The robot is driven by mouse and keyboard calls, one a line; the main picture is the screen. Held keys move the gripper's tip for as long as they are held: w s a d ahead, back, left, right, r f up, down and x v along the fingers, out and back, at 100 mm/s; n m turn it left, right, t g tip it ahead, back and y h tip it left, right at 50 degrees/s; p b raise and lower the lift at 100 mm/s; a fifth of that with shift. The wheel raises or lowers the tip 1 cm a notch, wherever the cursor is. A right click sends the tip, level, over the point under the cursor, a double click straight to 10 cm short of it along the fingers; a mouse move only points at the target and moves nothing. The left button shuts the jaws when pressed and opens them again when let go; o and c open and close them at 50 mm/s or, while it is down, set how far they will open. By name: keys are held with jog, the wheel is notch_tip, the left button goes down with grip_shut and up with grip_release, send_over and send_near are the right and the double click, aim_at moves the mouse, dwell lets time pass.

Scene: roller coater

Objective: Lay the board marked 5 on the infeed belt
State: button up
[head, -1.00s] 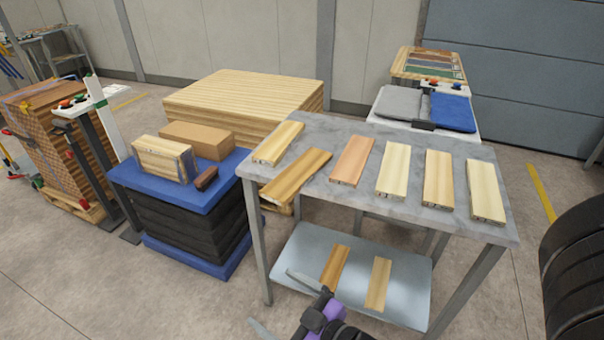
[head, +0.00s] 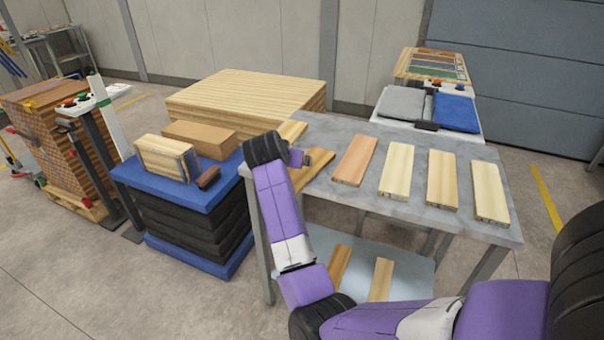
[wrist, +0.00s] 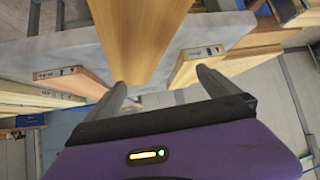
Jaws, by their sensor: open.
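Several wooden boards lie on a grey marbled tabletop (head: 400,135). Their end labels are too small to read, so I cannot tell which is marked 5. My gripper is at the table's left end in the head view, largely hidden by my wrist. Two boards there, a far one (head: 292,131) and a tilted one (head: 318,167), are partly covered. In the wrist view my gripper (wrist: 163,88) is open and empty. A middle board (wrist: 142,35) shows between its fingers, apart from contact as far as I can tell. Labelled boards flank it left (wrist: 75,78) and right (wrist: 195,62). I cannot make out an infeed belt.
Two more boards (head: 381,280) lie on the lower shelf (head: 418,272). A blue-topped stack (head: 180,195) stands left, carrying a wooden block, a cardboard box (head: 200,138) and a brown brush-like item (head: 208,178). A large timber stack (head: 245,92) stands behind. Floor is open in front left.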

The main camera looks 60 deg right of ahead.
aim_at(300, 172)
jog(key=s+r+m+g+y, duration=0.1)
jog(key=r+m+g+y, duration=0.1)
jog(key=m+g+y, duration=0.1)
jog(key=shift+s+a+r+m, duration=0.1)
jog(key=shift+s+r+m, duration=0.2)
jog(key=shift+s, duration=0.1)
jog(key=shift+s+a+r+m+g+y, duration=0.3)
jog(key=shift+a+m+y, duration=0.1)
jog(key=shift+y, duration=0.1)
jog(key=shift+s+d+f, duration=0.1)
jog(key=shift+d+f, duration=0.2)
jog(key=shift+f, duration=0.3)
jog(key=shift+p+x, duration=0.45)
jog(key=shift+x, duration=2.7)
jog(key=shift+w+a+f, duration=0.15)
jog(key=shift+w, duration=0.05)
jog(key=c, duration=1.9)
